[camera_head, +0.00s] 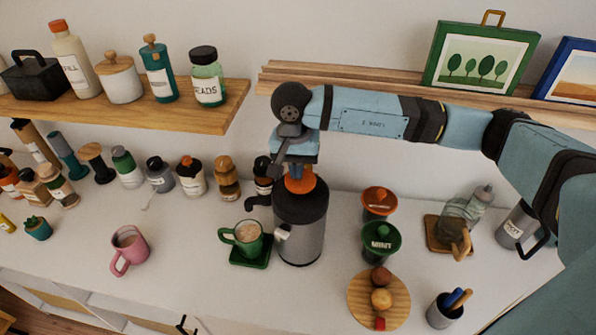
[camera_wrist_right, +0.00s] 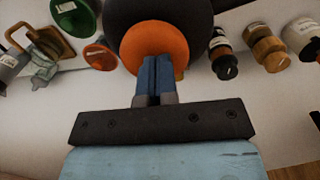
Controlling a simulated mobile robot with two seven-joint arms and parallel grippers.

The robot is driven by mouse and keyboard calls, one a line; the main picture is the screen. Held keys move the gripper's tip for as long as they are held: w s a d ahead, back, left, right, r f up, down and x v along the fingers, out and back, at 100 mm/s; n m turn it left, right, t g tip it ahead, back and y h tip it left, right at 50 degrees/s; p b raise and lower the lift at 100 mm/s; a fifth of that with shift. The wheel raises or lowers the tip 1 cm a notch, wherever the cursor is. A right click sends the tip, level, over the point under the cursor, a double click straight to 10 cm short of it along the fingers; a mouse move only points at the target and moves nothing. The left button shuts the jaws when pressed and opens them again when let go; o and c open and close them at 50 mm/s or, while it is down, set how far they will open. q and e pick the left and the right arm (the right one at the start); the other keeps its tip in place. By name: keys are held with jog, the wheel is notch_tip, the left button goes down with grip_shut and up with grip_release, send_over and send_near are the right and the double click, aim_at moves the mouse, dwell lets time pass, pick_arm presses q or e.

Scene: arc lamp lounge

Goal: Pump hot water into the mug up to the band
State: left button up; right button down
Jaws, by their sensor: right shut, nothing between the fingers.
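A dark grey pump flask (camera_head: 300,232) stands on the white counter. Its orange pump top (camera_head: 301,183) also shows in the right wrist view (camera_wrist_right: 158,45). My right gripper (camera_head: 298,170) is above the flask, fingers shut and empty, pointing down at the orange top. In the right wrist view the blue fingertips (camera_wrist_right: 155,62) overlap the orange top; I cannot tell whether they press it. A green mug (camera_head: 243,238) with light brown contents stands upright on a dark green coaster (camera_head: 250,263), left of the flask by its spout. I cannot make out a band. My left gripper is not in view.
A pink mug (camera_head: 129,248) stands to the left. Several bottles line the back. A wooden shelf (camera_head: 200,115) overhangs the back left. The counter's front middle is clear.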

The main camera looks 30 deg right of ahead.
notch_tip(320, 180, up, 12)
jog(key=b, duration=0.2)
jog(key=shift+w+a+r, duration=0.15)
jog(key=shift+w+r, duration=0.05)
jog(key=shift+w, duration=0.05)
dwell(0.5)
jog(key=shift+f, duration=0.1)
